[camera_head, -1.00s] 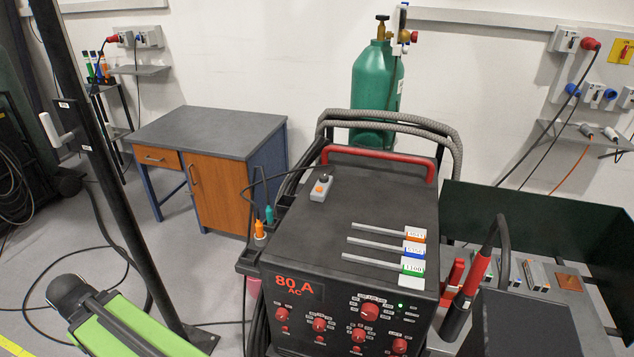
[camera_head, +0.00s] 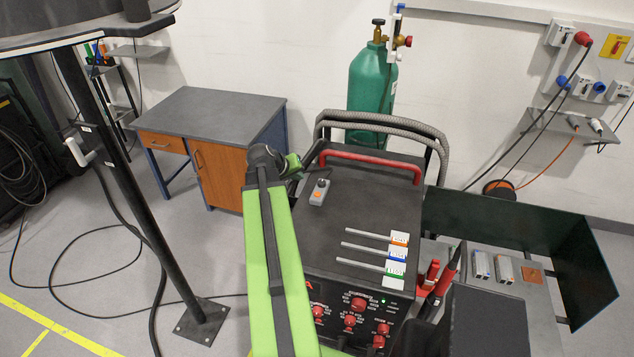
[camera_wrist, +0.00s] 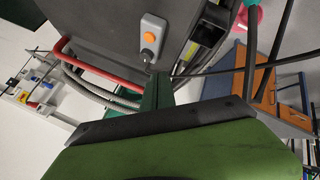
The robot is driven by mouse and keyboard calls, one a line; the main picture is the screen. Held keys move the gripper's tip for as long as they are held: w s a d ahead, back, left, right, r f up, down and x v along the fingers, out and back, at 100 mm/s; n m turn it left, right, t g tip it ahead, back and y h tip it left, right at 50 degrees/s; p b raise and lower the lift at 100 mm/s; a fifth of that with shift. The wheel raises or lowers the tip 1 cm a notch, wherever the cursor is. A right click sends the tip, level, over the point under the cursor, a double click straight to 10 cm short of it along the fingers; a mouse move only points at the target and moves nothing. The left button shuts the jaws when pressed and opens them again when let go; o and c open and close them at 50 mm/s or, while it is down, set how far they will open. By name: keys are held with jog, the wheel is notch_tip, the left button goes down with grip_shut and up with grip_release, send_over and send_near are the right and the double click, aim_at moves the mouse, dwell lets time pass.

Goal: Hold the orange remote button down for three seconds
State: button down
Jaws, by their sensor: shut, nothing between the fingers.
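The grey remote (camera_head: 319,192) lies on the black top of the welding machine (camera_head: 346,205), near its left edge. Its orange button (camera_head: 316,195) faces up and is uncovered. In the wrist view the remote (camera_wrist: 152,36) and the orange button (camera_wrist: 149,38) show just beyond my fingertips. My gripper (camera_wrist: 157,82) is shut and empty, its dark green fingers together. A gap shows in the picture between the fingertips and the button. In the head view my green arm reaches up left of the remote, and my gripper is only partly visible there.
Several grey rods with coloured tags (camera_head: 370,250) lie on the machine's right side. A red handle (camera_head: 372,160) and grey hoses (camera_head: 385,122) stand at its back, before a green gas cylinder (camera_head: 372,85). A desk (camera_head: 215,118) is at left. The top around the remote is clear.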

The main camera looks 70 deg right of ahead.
notch_tip(320, 180, up, 3)
send_over(316, 195)
jog(key=shift+m+g+h+p, duration=0.3)
jog(key=shift+m+g+p, duration=0.1)
jog(key=shift+p, duration=0.05)
notch_tip(316, 195, down, 9)
jog(key=b, duration=0.9)
jog(key=shift+r, duration=0.1)
dwell(1.0)
jog(key=shift+f+b, duration=0.35)
jog(key=shift+f, duration=0.1)
